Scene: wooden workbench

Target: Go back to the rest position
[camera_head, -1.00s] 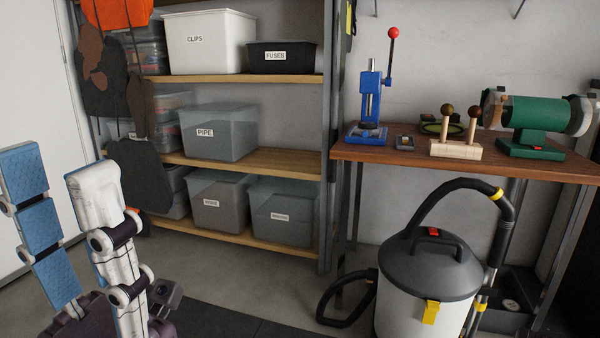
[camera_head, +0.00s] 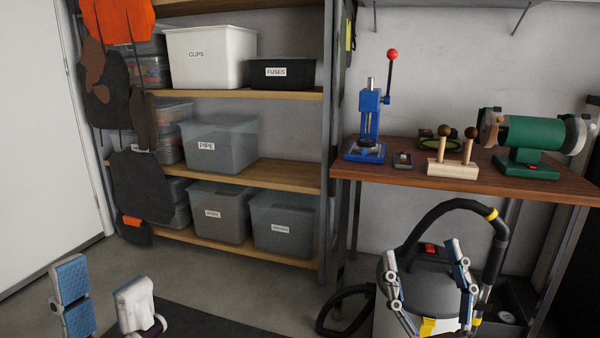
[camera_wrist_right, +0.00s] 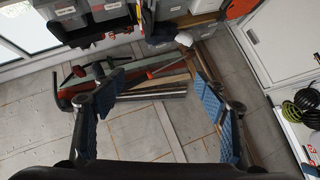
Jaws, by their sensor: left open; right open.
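My left gripper (camera_head: 102,282) is low at the left edge area of the head view. Its two fingers, one with blue pads and one white, stand apart with nothing between them. My right gripper (camera_head: 422,258) is low at the right, in front of the vacuum cleaner. Its blue-padded fingers are spread and empty. In the right wrist view the right gripper (camera_wrist_right: 156,84) is open above the floor and touches nothing that I can see.
A grey and white vacuum cleaner (camera_head: 424,268) with a black hose stands before the wooden workbench (camera_head: 350,171). The bench carries a blue press (camera_head: 369,122), a wooden peg block (camera_head: 453,168) and a green grinder (camera_head: 530,132). A shelf (camera_head: 265,176) holds labelled bins.

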